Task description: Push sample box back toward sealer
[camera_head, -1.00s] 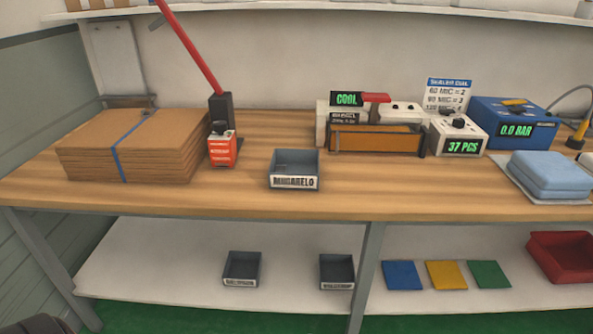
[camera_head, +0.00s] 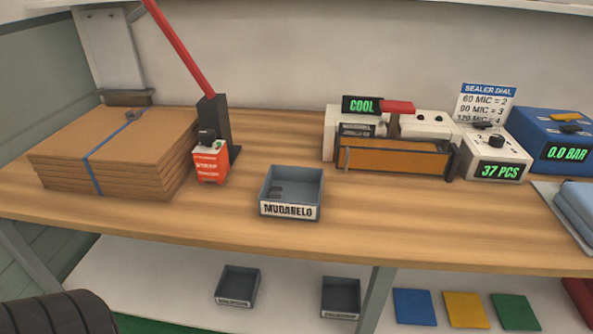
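The sample box is most likely the small open grey-blue box (camera_head: 291,191) with a white front label, upright near the middle of the wooden table (camera_head: 400,225). A small dark item seems to lie inside it. The sealer (camera_head: 395,158), with an orange front, a red handle and a "COOL" display, stands behind and to the right of the box. A clear strip of table separates them. Neither of my grippers is in view.
A strapped cardboard stack (camera_head: 112,160), a red-and-white box (camera_head: 210,162) and a red-levered tool (camera_head: 213,118) stand left. A counter (camera_head: 495,158) reading "37 PCS" and a blue unit (camera_head: 560,140) stand right. Two grey trays (camera_head: 238,287) lie on the lower shelf. The table front is clear.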

